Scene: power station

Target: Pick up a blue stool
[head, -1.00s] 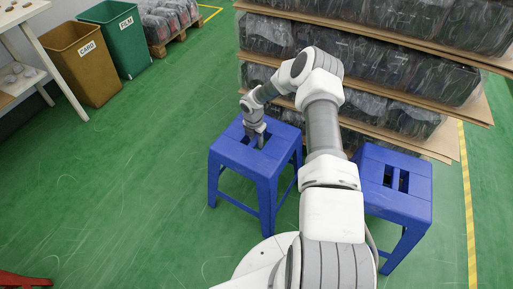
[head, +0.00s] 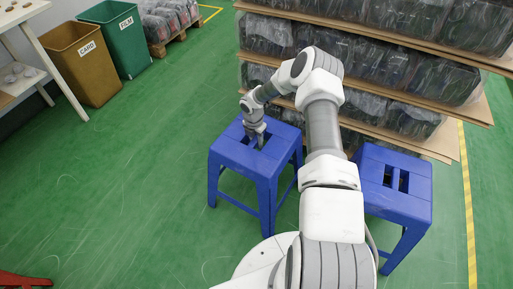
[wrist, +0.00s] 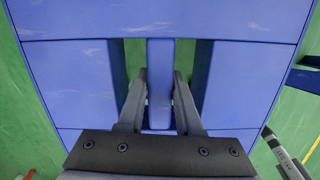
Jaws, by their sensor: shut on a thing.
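A blue stool (head: 236,156) stands upright on the green floor, left of my arm in the head view. Its seat has two slots with a bar between them. My gripper (head: 257,140) points down into the slots from above. In the wrist view, the two fingers of my gripper (wrist: 160,88) lie on either side of the blue centre bar (wrist: 160,60), shut on it. The seat of the stool (wrist: 70,80) fills most of that view. A second blue stool (head: 395,200) stands to the right, partly hidden behind my arm.
Stacked wrapped goods on boards (head: 400,75) stand close behind the stools. A brown CARD bin (head: 85,70), a green FILM bin (head: 118,42) and a white table (head: 40,50) are at the upper left. The green floor (head: 110,190) on the left is clear.

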